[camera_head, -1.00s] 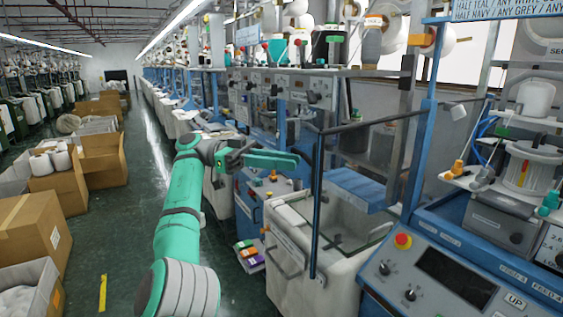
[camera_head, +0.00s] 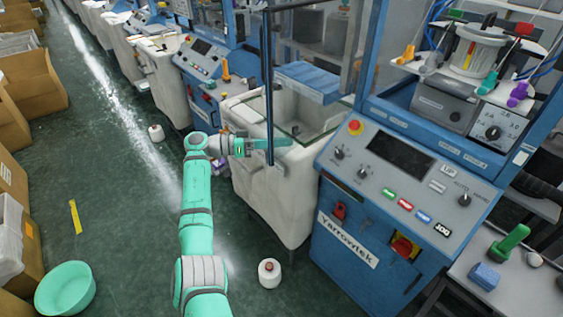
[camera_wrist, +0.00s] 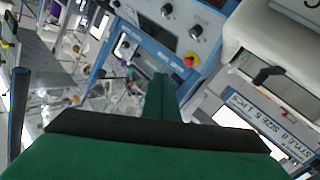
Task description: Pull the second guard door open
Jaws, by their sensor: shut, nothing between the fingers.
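A clear guard door (camera_head: 268,85) with a dark blue upright edge bar stands out at an angle from the blue machine frame, over a white bin (camera_head: 270,195). I cannot tell whether this is the second door. My gripper (camera_head: 282,143) is shut and empty, low by the foot of the bar. The bar crosses in front of the fingers in the head view; touching or apart cannot be told. In the wrist view my green finger (camera_wrist: 160,97) points up the picture, and a dark upright bar (camera_wrist: 18,110) shows at the far left.
The blue control panel (camera_head: 405,165) of the machine stands right of the bin. Two white cones, one near (camera_head: 269,272) and one farther (camera_head: 156,132), lie on the floor, with a green basin (camera_head: 65,288) at lower left. The aisle between is clear.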

